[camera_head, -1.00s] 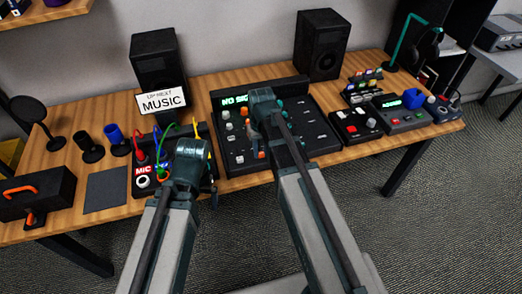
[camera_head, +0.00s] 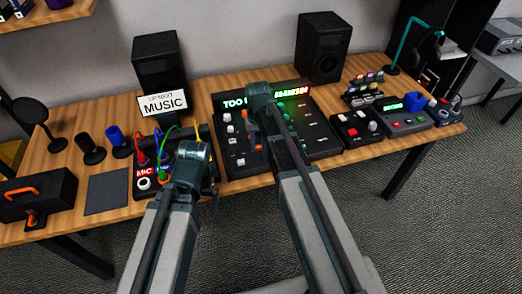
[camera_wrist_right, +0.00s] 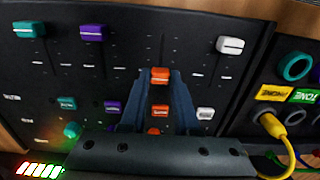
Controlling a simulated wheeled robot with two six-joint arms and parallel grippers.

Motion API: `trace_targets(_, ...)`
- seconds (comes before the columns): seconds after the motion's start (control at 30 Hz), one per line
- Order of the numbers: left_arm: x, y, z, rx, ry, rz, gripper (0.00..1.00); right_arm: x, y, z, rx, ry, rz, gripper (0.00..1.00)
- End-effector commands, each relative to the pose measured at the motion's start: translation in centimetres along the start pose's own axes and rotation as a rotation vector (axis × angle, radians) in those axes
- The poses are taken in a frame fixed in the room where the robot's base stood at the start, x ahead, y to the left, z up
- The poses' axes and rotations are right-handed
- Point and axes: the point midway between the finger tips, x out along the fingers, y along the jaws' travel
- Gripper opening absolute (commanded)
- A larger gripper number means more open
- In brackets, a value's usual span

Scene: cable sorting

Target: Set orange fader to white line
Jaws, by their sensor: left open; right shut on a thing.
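The black mixer (camera_head: 232,172) stands at the middle of the table, and its display (camera_head: 236,101) reads "TOO" with the rest hidden behind my arm. The orange fader (camera_wrist_right: 160,76) shows between the fingertips of my right gripper (camera_wrist_right: 160,80) in the right wrist view. That gripper is shut on the fader cap. The fader's white line cannot be told from the other pale scale marks. My right arm covers part of the mixer in the head view. My left gripper (camera_head: 190,152) is open and empty, in front of the cable box (camera_head: 147,192).
A white fader (camera_wrist_right: 230,44) and a purple fader (camera_wrist_right: 92,33) flank the orange one. A yellow cable (camera_wrist_right: 285,127) is plugged in beside the mixer. Speakers (camera_head: 160,65) stand behind. A dark mat (camera_head: 107,190) lies at left.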

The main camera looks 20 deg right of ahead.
Motion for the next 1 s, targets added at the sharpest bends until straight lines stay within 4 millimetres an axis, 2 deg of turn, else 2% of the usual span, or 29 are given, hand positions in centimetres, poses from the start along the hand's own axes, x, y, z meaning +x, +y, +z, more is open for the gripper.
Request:
trace_targets(0.2, 0.0, 0.0, 0.0, 0.0, 0.0, 0.0, 0.94, 0.0, 0.0, 0.1, 0.0, -0.001, 0.0, 0.0)
trace_targets(0.23, 0.0, 0.0, 0.0, 0.0, 0.0, 0.0, 0.94, 0.0, 0.0, 0.1, 0.0, -0.001, 0.0, 0.33)
trace_targets(0.37, 0.0, 0.0, 0.0, 0.0, 0.0, 0.0, 0.94, 0.0, 0.0, 0.1, 0.0, 0.0, 0.0, 0.57)
trace_targets(0.4, 0.0, 0.0, 0.0, 0.0, 0.0, 0.0, 0.94, 0.0, 0.0, 0.1, 0.0, 0.0, 0.0, 0.6)
trace_targets(0.77, -0.2, 0.0, 0.0, 0.0, 0.0, 0.0, 0.94, -0.2, 0.0, 0.1, 0.0, 0.0, 0.0, 0.6)
trace_targets(1.0, -1.8, -0.2, 0.1, 0.0, 0.0, 0.0, 0.94, -1.8, 0.0, 0.1, 0.0, 0.0, 0.0, 0.6)
